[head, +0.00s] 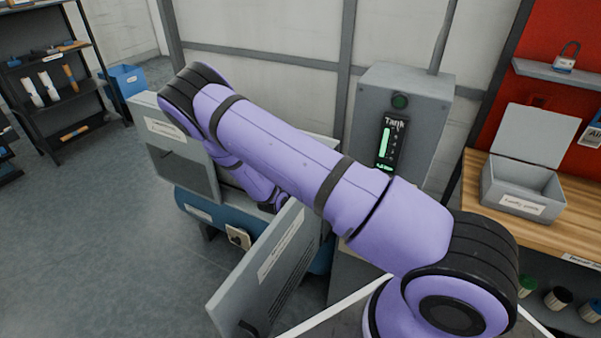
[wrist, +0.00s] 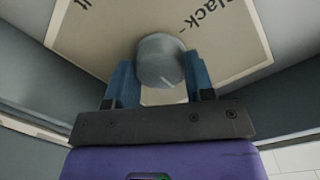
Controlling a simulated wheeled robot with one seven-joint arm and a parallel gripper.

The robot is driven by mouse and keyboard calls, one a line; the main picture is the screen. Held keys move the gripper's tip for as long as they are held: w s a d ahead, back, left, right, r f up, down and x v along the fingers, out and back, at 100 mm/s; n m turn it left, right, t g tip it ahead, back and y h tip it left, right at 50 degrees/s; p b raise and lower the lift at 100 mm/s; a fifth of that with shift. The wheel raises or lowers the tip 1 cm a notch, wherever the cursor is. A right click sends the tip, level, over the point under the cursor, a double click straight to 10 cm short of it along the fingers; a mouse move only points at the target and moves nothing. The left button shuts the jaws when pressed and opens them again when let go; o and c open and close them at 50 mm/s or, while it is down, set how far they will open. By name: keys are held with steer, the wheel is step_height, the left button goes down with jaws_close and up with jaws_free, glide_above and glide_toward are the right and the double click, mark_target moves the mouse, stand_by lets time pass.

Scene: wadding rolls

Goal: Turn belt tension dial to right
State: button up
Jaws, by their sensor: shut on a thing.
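In the wrist view, the belt tension dial (wrist: 160,60) is a round grey knob with a pale pointer line at its lower edge. It stands on a cream label plate (wrist: 100,30) on which "lack-" can be read beside the dial. My gripper (wrist: 160,78) has its two blue fingers on either side of the dial and is shut on it. In the head view my purple arm reaches in between two open grey doors. There the dial and my gripper are hidden behind the arm and the doors.
The left open door (head: 180,155) and the front open door (head: 265,275) flank my arm closely. A blue tank (head: 200,212) lies low behind them. A grey control box (head: 430,110) with a lit gauge stands behind the arm. A workbench (head: 470,200) with an open metal box (head: 520,190) is at right.

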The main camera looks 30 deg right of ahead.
stand_by(0.3)
steer(key=o, duration=0.9)
steer(key=shift+a, duration=0.15)
steer(key=v, duration=1)
steer(key=shift+s+a, duration=0.2)
steer(key=shift+s, duration=0.05)
